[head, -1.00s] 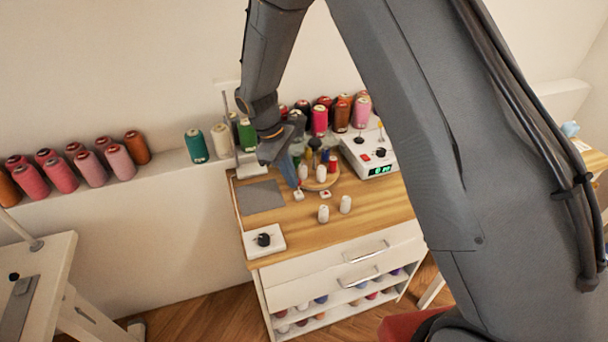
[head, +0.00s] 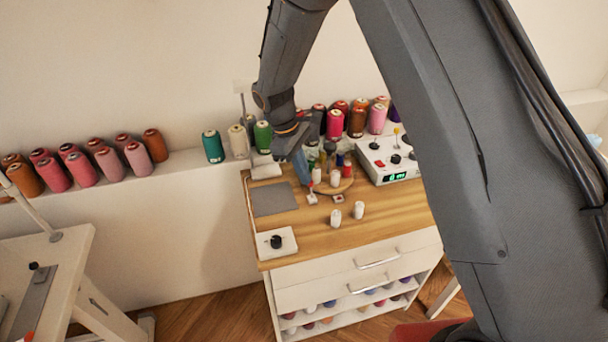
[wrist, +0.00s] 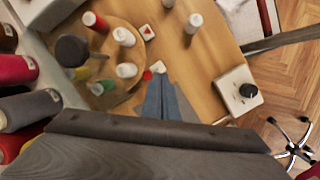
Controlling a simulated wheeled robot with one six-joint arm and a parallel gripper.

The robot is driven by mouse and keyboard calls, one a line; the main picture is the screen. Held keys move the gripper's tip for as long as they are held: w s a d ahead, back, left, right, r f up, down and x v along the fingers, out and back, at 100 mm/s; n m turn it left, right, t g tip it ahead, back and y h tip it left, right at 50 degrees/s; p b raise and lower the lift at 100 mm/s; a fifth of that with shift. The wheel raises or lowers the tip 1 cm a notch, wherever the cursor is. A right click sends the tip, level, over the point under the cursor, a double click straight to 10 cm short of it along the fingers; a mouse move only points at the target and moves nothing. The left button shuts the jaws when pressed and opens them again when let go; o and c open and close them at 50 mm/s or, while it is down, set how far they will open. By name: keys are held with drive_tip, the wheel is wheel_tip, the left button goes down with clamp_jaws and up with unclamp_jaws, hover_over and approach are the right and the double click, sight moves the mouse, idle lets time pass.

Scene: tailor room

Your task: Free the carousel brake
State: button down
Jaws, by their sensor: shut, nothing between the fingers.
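The carousel (head: 344,184) is a round wooden disc on the cabinet top carrying white and coloured spools. It also shows in the wrist view (wrist: 112,32). My gripper (head: 306,182) points down at the carousel's left front edge. In the wrist view its fingers (wrist: 166,80) are together and empty, beside a small red knob (wrist: 147,75) and a small white tile (wrist: 158,67). Another white tile with a red mark (wrist: 147,32) lies beside the disc. I cannot tell which part is the brake. My arm hides some of the carousel's back in the head view.
A white control box (head: 388,160) with levers and a green display stands at right. A white plate with a black knob (head: 276,243) is at front left, behind it a grey mat (head: 273,198). Two white spools (head: 358,210) stand in front. Thread cones line the back ledge.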

drive_tip(key=shift+a, duration=0.1)
drive_tip(key=w+a+r+b, duration=0.2)
drive_tip(key=a+r, duration=0.4)
drive_tip(key=r, duration=0.4)
idle(0.3)
drive_tip(key=shift+w+r, duration=0.1)
drive_tip(key=s+d+f+m+t+y+b, duration=0.1)
drive_tip(key=s+d+f+m+t+y, duration=0.1)
drive_tip(key=s+d+m, duration=1)
drive_tip(key=s+d+y, duration=0.1)
drive_tip(key=s+d, duration=0.9)
drive_tip(key=s, duration=0.1)
drive_tip(key=shift+d, duration=0.25)
